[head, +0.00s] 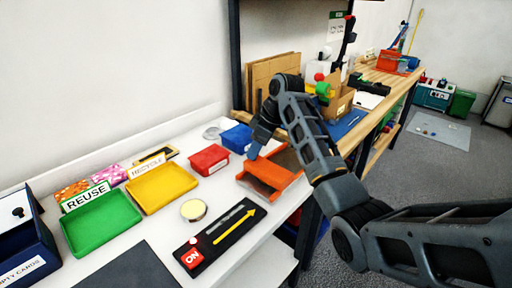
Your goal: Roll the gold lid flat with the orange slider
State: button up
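The gold lid (194,209) is a small round pale disc with a gold rim, lying on the white table left of centre, between the yellow tray and the black panel. An orange open-fronted piece (264,188) with a brown floor sits at the table's right side; it looks like the orange slider, though I cannot be sure. My gripper (253,152) points down at the back left edge of this piece. I cannot tell whether it touches it. Its fingers are small and partly merged in view, so their opening is unclear. The lid is well left of and nearer than my gripper.
A black panel (222,238) with a yellow arrow lies in front of the lid. Green (102,222) and yellow (162,188) trays stand left, red (209,160) and blue (237,138) bins behind. My arm spans the right side. White table around the lid is clear.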

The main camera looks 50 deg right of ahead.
aim_at(265, 162)
jog(key=o, duration=0.3)
jog(key=shift+b+v, duration=0.45)
jog(key=shift+v, duration=3.45)
